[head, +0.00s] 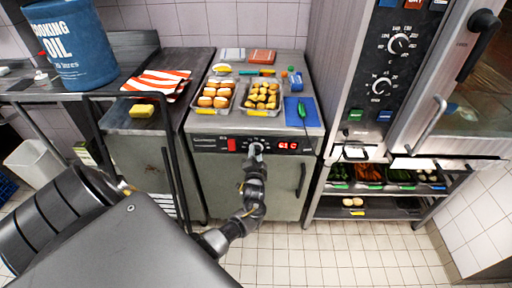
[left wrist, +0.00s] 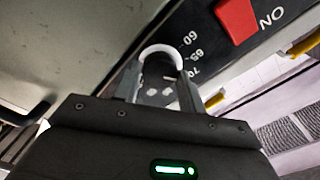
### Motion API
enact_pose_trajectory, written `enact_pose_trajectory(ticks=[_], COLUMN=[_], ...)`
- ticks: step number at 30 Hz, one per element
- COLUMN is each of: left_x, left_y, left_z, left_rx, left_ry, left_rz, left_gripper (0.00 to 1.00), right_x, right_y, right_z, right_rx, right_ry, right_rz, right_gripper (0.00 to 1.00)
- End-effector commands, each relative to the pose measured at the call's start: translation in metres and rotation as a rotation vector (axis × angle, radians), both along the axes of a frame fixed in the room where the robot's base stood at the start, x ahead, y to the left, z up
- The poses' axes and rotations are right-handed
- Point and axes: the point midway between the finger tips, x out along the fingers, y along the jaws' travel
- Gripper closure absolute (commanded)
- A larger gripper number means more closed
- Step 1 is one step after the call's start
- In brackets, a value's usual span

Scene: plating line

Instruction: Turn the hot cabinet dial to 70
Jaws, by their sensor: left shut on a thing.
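The hot cabinet (head: 230,175) stands in the middle of the head view, with a black control strip along its top front edge. The strip carries a red switch and a red lit display (head: 288,146), whose digits look like 61 C. My left gripper (head: 255,153) is at the dial, between switch and display, and covers most of it. In the left wrist view the two fingers (left wrist: 158,88) are shut on the pale-rimmed dial (left wrist: 160,51). My right gripper is not in view.
Trays of buns (head: 213,95) and small rolls (head: 262,97) stand on the cabinet top, with a blue board (head: 302,112) beside them. An oven with more dials (head: 381,86) stands at the right. The cabinet's door handle (head: 301,180) sticks out below the display.

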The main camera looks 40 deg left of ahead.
Motion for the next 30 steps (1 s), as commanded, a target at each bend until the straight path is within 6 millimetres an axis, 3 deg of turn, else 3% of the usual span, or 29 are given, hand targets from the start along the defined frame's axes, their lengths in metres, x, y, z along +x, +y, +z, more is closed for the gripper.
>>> enact_pose_trajectory(ticks=[17,18,22,30], left_x=[0.0003,0.0003,0.0001,-0.0007], left_y=[-0.0012,-0.0012,-0.0007,-0.0004], left_z=[-0.0007,-0.0006,-0.0004,-0.0004], left_rx=[0.020,0.021,0.021,0.021], left_ry=[0.018,0.017,0.017,0.017], left_rz=[-0.002,-0.002,-0.002,-0.001], left_gripper=[0.83,0.55,0.38,0.38], right_x=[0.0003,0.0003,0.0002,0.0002], right_y=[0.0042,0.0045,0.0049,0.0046], right_z=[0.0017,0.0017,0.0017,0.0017], right_rx=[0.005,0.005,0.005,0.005], right_ry=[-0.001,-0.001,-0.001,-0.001], right_rz=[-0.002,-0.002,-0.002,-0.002], right_gripper=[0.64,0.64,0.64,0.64])
